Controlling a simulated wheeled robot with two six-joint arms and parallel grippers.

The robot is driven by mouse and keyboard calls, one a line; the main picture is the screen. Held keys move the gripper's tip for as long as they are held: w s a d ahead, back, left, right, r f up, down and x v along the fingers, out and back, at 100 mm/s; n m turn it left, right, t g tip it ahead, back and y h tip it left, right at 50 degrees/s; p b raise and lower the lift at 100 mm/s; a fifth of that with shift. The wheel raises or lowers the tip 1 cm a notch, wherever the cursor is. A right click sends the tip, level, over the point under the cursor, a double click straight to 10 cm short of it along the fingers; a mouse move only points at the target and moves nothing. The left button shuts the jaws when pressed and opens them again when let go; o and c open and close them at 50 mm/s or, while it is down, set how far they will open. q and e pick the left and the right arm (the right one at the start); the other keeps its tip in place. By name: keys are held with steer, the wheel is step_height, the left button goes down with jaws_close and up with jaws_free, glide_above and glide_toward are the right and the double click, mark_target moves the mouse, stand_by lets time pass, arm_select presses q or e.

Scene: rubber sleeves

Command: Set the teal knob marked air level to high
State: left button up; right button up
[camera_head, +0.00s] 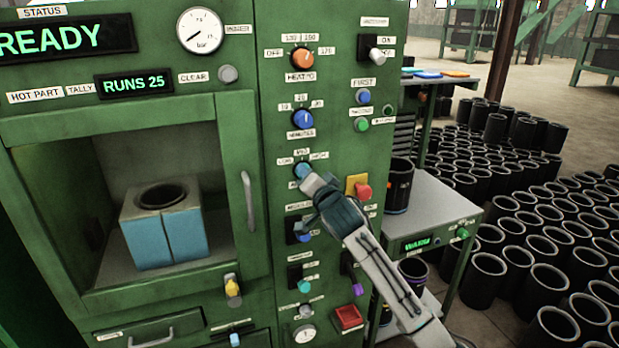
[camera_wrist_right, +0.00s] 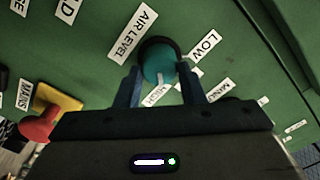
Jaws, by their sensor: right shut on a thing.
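The teal air level knob (camera_head: 303,170) is on the green panel, below the blue minutes knob, and shows larger in the right wrist view (camera_wrist_right: 157,62). My right gripper (camera_head: 308,178) comes in from the lower right. In the wrist view its two fingers (camera_wrist_right: 161,82) are closed on the knob's sides. The LOW label (camera_wrist_right: 204,47) is beside the knob, and the HIGH label (camera_wrist_right: 157,94) shows partly between the fingers. The knob's pointer is not clear, so I cannot tell its setting. My left gripper is not in view.
A red button on a yellow plate (camera_head: 362,188) sits just right of the knob, close to my right arm. A side table (camera_head: 438,210) stands right of the panel.

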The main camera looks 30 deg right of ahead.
steer(key=o, duration=1)
steer(key=shift+c, duration=0.2)
steer(key=b+v, duration=0.3)
steer(key=v, duration=0.7)
steer(key=shift+s, duration=0.4)
